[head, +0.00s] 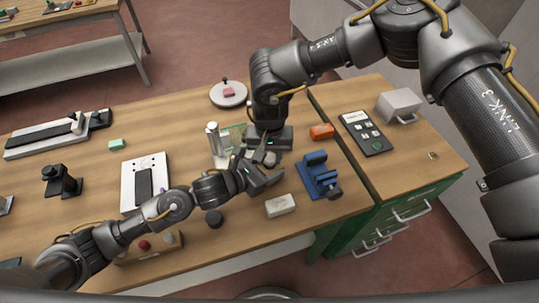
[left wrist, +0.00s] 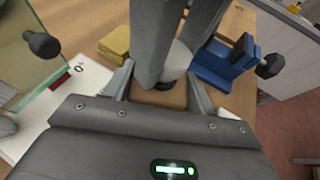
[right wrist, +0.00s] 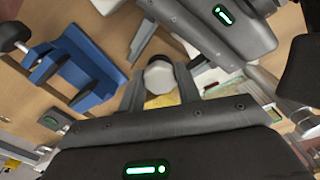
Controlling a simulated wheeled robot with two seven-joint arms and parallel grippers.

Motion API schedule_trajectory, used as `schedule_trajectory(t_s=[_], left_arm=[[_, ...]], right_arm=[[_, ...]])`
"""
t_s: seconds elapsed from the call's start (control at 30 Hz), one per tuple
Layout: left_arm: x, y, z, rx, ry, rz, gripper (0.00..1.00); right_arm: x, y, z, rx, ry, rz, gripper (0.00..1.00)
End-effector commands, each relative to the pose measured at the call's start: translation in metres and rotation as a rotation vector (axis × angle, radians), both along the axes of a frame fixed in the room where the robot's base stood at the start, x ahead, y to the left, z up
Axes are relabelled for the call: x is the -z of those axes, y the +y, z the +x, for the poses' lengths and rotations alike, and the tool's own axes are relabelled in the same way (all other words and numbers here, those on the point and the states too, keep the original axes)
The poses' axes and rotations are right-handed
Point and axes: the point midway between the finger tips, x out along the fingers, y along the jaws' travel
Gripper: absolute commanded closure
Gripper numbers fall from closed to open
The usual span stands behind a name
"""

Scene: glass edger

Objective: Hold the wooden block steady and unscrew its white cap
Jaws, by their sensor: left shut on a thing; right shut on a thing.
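The wooden block (left wrist: 158,98) shows as a brown face between the fingers of my left gripper (left wrist: 160,85), which is shut on it. The white cap (left wrist: 181,56) is just beyond the block, partly covered by the right gripper's fingers. In the right wrist view the round white cap (right wrist: 159,77) sits between the fingers of my right gripper (right wrist: 160,85), which is shut on it. In the head view my left gripper (head: 266,178) and right gripper (head: 268,148) meet above the table, largely hiding the block and cap. I cannot tell whether the cap is still threaded on.
A blue vise (head: 318,175) stands right of the grippers, with a pale block (head: 281,205) in front and an orange block (head: 321,131) behind. A black knob (head: 214,218) lies nearer the front edge.

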Motion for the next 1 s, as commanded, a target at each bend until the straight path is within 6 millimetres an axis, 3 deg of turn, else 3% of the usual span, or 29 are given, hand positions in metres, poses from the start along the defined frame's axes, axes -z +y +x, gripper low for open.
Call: schedule_trajectory(t_s=[0.3,0.33,0.5,0.77,1.0], left_arm=[[0.001,0.000,0.000,0.000,0.001,0.002,1.00],[0.001,0.000,0.000,0.000,0.001,0.002,1.00],[0.001,0.000,0.000,0.000,0.001,0.002,1.00],[0.001,0.000,-0.001,0.002,0.001,0.002,1.00],[0.001,0.000,-0.001,0.002,0.002,0.001,1.00]], right_arm=[[0.000,0.002,-0.002,-0.023,0.005,0.005,0.94],[0.000,0.002,-0.002,-0.023,0.005,0.005,0.64],[0.000,0.001,-0.001,-0.021,0.003,0.004,0.45],[-0.002,0.001,0.000,-0.019,0.001,0.005,0.45],[-0.027,0.001,0.001,-0.019,-0.002,0.006,0.45]])
